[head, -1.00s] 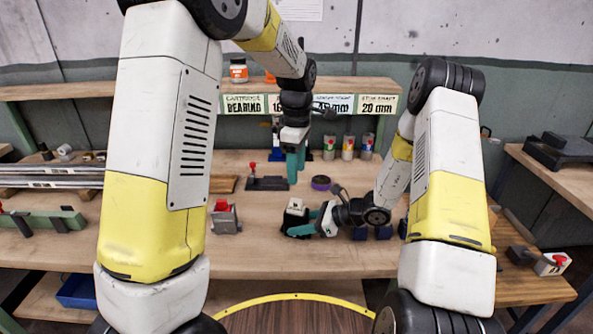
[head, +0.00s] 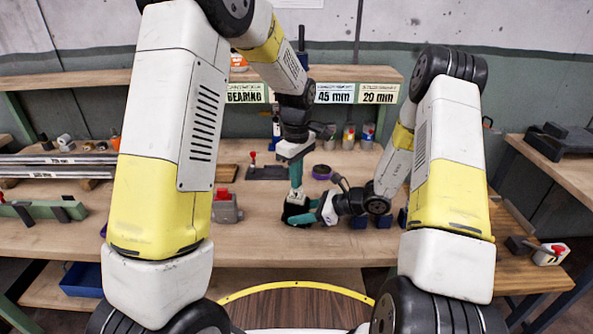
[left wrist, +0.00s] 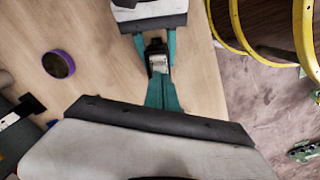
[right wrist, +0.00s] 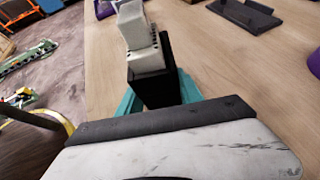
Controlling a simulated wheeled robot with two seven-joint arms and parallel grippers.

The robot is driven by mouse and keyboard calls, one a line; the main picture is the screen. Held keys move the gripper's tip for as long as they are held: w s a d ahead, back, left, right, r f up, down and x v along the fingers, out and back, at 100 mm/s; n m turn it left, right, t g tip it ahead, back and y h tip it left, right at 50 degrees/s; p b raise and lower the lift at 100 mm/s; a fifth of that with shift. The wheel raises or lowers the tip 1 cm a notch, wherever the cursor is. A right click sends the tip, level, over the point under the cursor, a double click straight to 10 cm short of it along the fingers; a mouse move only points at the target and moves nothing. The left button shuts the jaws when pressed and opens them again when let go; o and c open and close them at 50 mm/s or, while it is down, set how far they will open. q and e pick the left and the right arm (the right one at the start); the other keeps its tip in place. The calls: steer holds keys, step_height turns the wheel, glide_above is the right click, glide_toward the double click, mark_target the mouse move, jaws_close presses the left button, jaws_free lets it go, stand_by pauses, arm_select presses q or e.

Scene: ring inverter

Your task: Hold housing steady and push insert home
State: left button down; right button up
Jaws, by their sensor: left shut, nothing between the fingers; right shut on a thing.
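The black housing (head: 293,212) is held just above or on the front middle of the bench by my right gripper (head: 315,213), which is shut on it. In the right wrist view the housing (right wrist: 153,88) sits between teal fingers, and a pale grey insert (right wrist: 142,45) stands up out of its top. My left gripper (head: 297,184) is shut and empty, pointing down right above the insert. In the left wrist view its closed fingertips (left wrist: 160,78) come up to the insert (left wrist: 158,63); I cannot tell whether they touch. The right fingers flank the housing there.
A grey fixture with a red top (head: 226,210) stands left of the housing. A purple ring (head: 322,172) and a dark plate (head: 267,173) lie behind. Dark blue blocks (head: 382,221) stand to the right, beside my right arm. Bench between fixture and housing is clear.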

arm_select(q)
steer(key=shift+f, duration=1.15)
stand_by(0.4)
step_height(320, 180, up, 15)
stand_by(0.7)
steer(key=shift+f, duration=0.1)
arm_select(e)
steer(key=o, duration=1.1)
steer(key=shift+c, duration=0.2)
